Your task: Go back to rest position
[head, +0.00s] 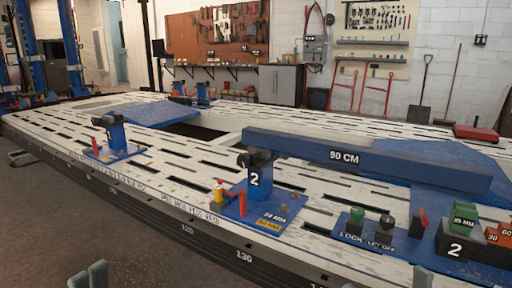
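Two grey fingertips of my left gripper (88,277) show at the bottom left edge, close together and in front of the bench. Nothing shows between them, but the rest of that gripper is cut off. A grey fingertip of my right gripper (422,277) shows at the bottom right edge, near the blue number 2 block; the rest is out of frame. Neither gripper is seen touching the bench or anything on it.
The white slotted frame bench (180,190) fills the middle. A blue 90 CM beam (365,166) runs right from a blue post (258,180) marked 2. A control plate (366,238) with green and dark knobs stands front right. Dark floor (70,222) is free at left.

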